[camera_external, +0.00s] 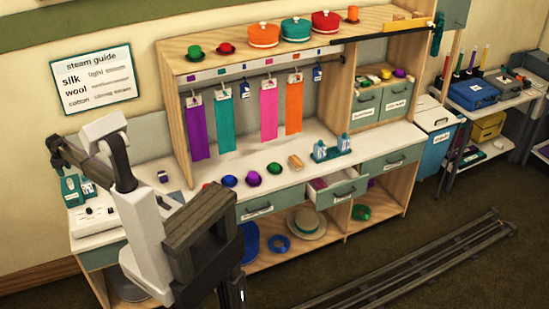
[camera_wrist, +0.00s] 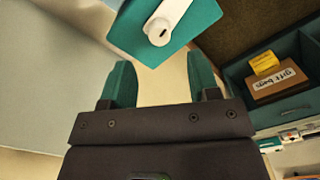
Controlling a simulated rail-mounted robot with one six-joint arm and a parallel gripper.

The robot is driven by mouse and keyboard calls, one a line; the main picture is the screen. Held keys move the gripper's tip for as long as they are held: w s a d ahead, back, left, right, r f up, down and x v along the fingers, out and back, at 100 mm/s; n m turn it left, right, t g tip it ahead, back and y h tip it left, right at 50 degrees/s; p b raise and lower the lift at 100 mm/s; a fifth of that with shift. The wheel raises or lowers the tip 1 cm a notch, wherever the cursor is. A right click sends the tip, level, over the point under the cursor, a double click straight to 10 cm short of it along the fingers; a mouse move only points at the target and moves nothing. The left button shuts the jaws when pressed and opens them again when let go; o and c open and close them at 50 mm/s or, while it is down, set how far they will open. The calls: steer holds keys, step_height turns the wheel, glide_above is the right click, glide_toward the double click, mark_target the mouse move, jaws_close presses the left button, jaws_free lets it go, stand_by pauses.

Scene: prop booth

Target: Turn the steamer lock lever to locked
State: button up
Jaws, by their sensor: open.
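In the wrist view a teal plate (camera_wrist: 193,31) carries a white lever (camera_wrist: 172,14). The lever's rounded end with a dark slot shows, and the lever slants up to the right, cut off by the top edge. I cannot tell from this whether it is at locked. My gripper (camera_wrist: 160,66) is open, its two teal fingers apart with nothing between them. The plate and lever lie beyond the fingertips, with no contact visible. In the external view my arm reaches over the bench's left end; the fingertips are not clear there.
A white unit with knobs (camera_external: 94,220) stands on the bench's left end. Colored bowls (camera_external: 253,178) sit along the counter, and one drawer (camera_external: 338,191) is pulled out. In the wrist view a gift bags box (camera_wrist: 278,82) sits in a teal compartment at right. Rails (camera_external: 400,270) cross the floor.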

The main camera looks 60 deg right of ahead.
mark_target(69, 179)
step_height(69, 179, down, 7)
steer(key=b, duration=0.5)
steer(key=shift+r, duration=0.25)
steer(key=c, duration=0.9)
